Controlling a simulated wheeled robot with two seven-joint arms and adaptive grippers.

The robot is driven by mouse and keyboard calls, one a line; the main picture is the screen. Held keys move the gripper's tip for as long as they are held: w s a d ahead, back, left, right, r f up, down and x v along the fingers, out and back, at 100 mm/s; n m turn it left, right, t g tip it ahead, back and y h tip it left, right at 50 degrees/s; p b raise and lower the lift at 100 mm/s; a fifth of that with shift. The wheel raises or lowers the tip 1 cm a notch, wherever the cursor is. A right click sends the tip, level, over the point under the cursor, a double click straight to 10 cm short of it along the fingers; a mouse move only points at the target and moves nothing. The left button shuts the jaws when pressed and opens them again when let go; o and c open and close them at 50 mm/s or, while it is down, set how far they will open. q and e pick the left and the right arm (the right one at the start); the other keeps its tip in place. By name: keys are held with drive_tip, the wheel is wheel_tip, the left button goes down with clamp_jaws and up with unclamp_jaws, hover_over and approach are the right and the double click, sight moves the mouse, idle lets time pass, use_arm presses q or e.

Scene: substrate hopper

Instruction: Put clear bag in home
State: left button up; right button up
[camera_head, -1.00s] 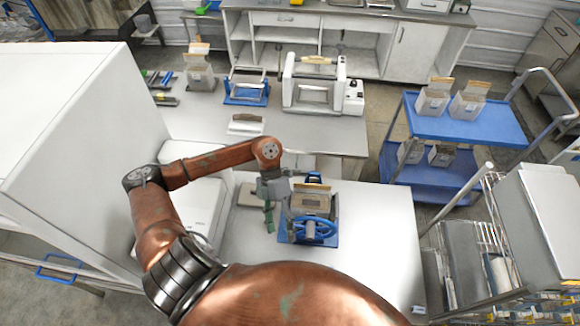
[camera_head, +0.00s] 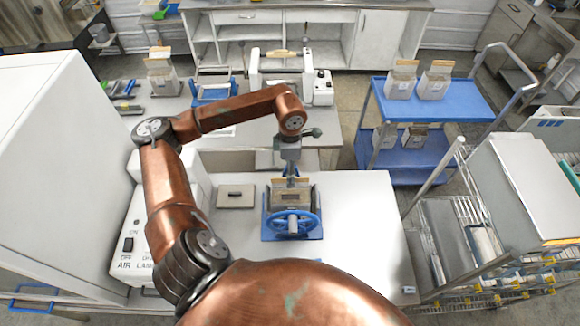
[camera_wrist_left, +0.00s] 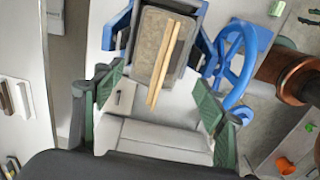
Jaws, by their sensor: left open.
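A clear bag with grey-brown contents and a tan strip along its top (camera_head: 290,198) sits upright in a blue holder with a handwheel (camera_head: 292,224) on the white table. In the left wrist view the bag (camera_wrist_left: 152,40) shows two tan strips across it, and the blue wheel (camera_wrist_left: 232,60) is at its right. My left gripper (camera_head: 291,172) is over the back of the holder, pointing down. In the wrist view its green fingertips (camera_wrist_left: 158,88) are spread wide and empty, with the bag ahead between them, apparently not touched. My right gripper is not in view.
A flat grey plate (camera_head: 236,196) lies left of the holder. A white machine and tall white cabinet (camera_head: 55,165) stand left. A blue cart (camera_head: 440,108) with several similar bags is at the right back. The table's right side (camera_head: 360,230) is free.

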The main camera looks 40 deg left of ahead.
use_arm(q)
wheel_tip(320, 180, down, 6)
drive_tip(key=b, duration=0.3)
drive_tip(key=shift+r, duration=0.25)
drive_tip(key=shift+f+b, duration=0.75)
drive_tip(key=shift+c, duration=0.4)
clamp_jaws()
idle(0.8)
drive_tip(key=shift+r, duration=0.3)
drive_tip(key=shift+w+r+p, duration=0.1)
drive_tip(key=shift+r+p, duration=0.25)
drive_tip(key=shift+r, duration=0.45)
drive_tip(key=shift+r, duration=0.1)
